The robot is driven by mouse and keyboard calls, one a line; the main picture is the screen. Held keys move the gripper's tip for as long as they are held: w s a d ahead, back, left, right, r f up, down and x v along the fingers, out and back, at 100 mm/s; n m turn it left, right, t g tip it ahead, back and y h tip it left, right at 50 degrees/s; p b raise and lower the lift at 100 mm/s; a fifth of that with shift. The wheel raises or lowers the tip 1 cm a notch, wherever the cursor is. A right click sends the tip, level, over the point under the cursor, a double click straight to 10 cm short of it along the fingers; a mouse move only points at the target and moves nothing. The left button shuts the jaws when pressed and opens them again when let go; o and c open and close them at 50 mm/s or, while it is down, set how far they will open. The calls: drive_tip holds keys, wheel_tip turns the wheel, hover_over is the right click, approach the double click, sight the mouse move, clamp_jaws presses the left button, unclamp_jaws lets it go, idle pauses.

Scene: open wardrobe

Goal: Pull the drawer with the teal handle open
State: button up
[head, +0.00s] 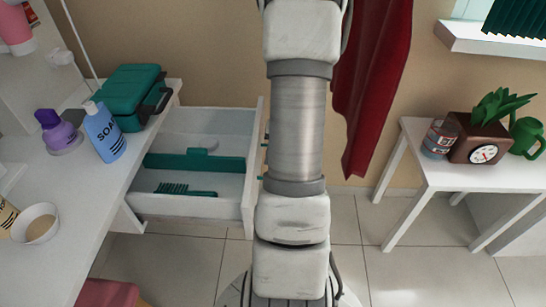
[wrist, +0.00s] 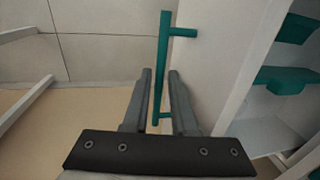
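The white drawer (head: 253,160) stands pulled well out from under the white counter in the head view. Inside it are a teal divider (head: 190,163) and a dark teal comb (head: 180,189). The teal bar handle (wrist: 163,60) shows in the wrist view on the drawer's white front panel (wrist: 212,60); in the head view my arm hides most of it. My gripper (wrist: 161,72) has its two fingers on either side of the handle bar, with narrow gaps visible, so it looks open around the bar. In the head view my gripper is hidden behind my arm.
A soap bottle (head: 104,131), a purple bottle (head: 58,132), a teal case (head: 130,95) and a white bowl (head: 40,225) stand on the counter (head: 85,195). A red cloth (head: 372,90) hangs behind my arm. A white side table (head: 440,180) stands right. Tiled floor lies between.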

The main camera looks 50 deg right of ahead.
drive_tip(key=shift+o, duration=1.1)
wheel_tip(320, 180, up, 17)
drive_tip(key=s+d+p, duration=0.2)
drive_tip(key=p, duration=0.3)
drive_tip(key=shift+s+p, duration=0.35)
drive_tip(key=shift+p, duration=0.05)
